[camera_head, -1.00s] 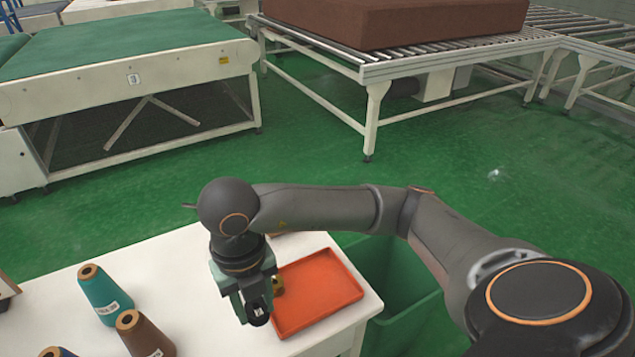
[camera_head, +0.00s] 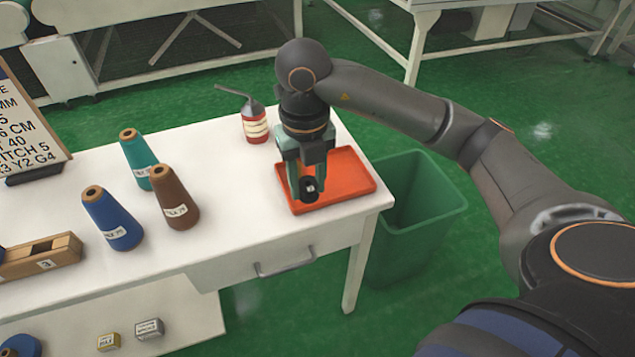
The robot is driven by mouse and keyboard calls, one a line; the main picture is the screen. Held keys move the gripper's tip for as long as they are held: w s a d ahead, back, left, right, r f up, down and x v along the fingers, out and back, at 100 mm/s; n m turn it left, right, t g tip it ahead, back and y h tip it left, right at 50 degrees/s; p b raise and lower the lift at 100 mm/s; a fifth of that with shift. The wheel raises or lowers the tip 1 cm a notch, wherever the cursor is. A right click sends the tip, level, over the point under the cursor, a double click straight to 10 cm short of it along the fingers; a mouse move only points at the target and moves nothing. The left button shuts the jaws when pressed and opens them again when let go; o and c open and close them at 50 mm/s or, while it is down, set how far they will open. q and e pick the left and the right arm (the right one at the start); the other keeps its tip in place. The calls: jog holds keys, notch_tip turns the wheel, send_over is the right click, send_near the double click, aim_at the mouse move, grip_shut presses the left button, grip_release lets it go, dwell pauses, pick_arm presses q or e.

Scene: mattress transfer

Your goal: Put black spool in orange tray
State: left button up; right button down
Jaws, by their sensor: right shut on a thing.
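The orange tray (camera_head: 352,177) lies on the white table near its right end. My right gripper (camera_head: 308,183) points down over the left part of the tray, shut on the black spool (camera_head: 309,193). The spool shows dark with a pale centre and overlaps the tray in the picture. I cannot tell whether it touches the tray floor. The gripper hides part of the tray's left side. My left gripper is not in view.
A red and white bottle (camera_head: 255,124) stands just left of my right gripper. Teal (camera_head: 139,160), brown (camera_head: 175,198) and blue (camera_head: 112,219) thread cones stand further left on the white table (camera_head: 232,215). A green bin (camera_head: 425,215) stands right of the table.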

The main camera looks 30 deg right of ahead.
jog(key=w+d+f, duration=0.3)
jog(key=w+f, duration=0.1)
jog(key=f, duration=0.1)
jog(key=w+d+f, duration=0.2)
jog(key=w, duration=0.1)
jog(key=shift+d+f+b, duration=0.2)
jog(key=shift+d+b, duration=0.1)
jog(key=shift+d, duration=0.05)
jog(key=shift+w+d+f, duration=0.1)
jog(key=shift+w+f, duration=0.05)
jog(key=shift+f, duration=1.65)
jog(key=shift+f, duration=0.15)
jog(key=shift+c, duration=2.2)
grip_release()
notch_tip(320, 180, up, 12)
jog(key=shift+p, duration=0.35)
